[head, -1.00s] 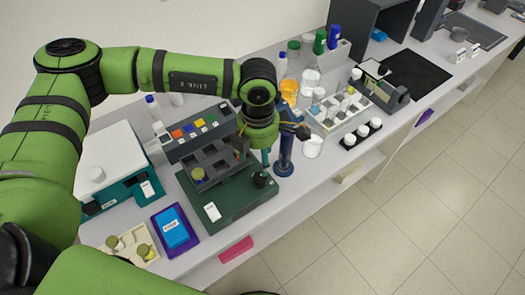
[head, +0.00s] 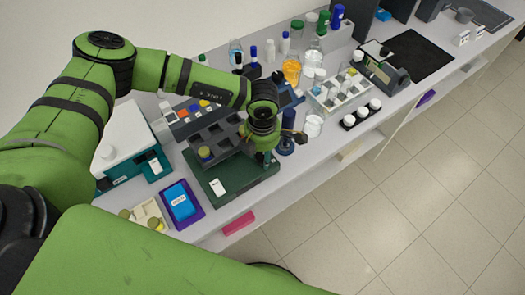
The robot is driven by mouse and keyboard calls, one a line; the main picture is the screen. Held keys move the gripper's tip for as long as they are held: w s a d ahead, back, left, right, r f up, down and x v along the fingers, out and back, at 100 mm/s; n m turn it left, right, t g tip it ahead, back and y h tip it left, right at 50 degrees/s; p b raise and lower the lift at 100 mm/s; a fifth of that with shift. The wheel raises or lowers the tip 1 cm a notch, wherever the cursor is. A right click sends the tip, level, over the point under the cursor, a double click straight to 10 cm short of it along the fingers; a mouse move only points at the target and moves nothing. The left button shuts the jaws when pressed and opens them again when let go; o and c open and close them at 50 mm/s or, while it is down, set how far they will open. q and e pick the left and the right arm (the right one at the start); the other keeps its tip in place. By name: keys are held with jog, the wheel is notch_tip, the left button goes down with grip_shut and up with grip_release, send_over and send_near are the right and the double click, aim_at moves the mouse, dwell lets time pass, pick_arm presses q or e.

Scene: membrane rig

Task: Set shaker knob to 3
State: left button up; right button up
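A dark green flat-topped unit (head: 240,183), which looks like the shaker, sits on the bench with a white label (head: 217,187) on its front left. A grey rack (head: 212,135) with square openings stands on its rear part. My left gripper (head: 267,158) points down at the unit's right front corner, where the black knob showed earlier. The knob is now hidden behind the gripper, so I cannot tell its setting or whether the fingers touch it. The finger gap is too small to read. My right arm crosses the bottom of the view, and its gripper is out of view.
A dark blue pipette-like stand (head: 287,145) is close on the gripper's right, with a white beaker (head: 313,126) beyond. A blue box in a purple tray (head: 181,205) lies to the left. A white-topped teal device (head: 128,140) stands behind it. The floor is clear.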

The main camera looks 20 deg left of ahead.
pick_arm(q)
jog(key=c, duration=0.4)
jog(key=shift+f+m+b, duration=0.2)
jog(key=shift+m+b, duration=0.3)
jog(key=shift+b, duration=0.4)
jog(key=m+b, duration=0.9)
jog(key=b, duration=0.4)
jog(key=shift+f, duration=0.15)
jog(key=shift+r+m+b, duration=0.25)
jog(key=shift+m+b, duration=0.75)
jog(key=shift+b, duration=0.45)
jog(key=o, duration=1.1)
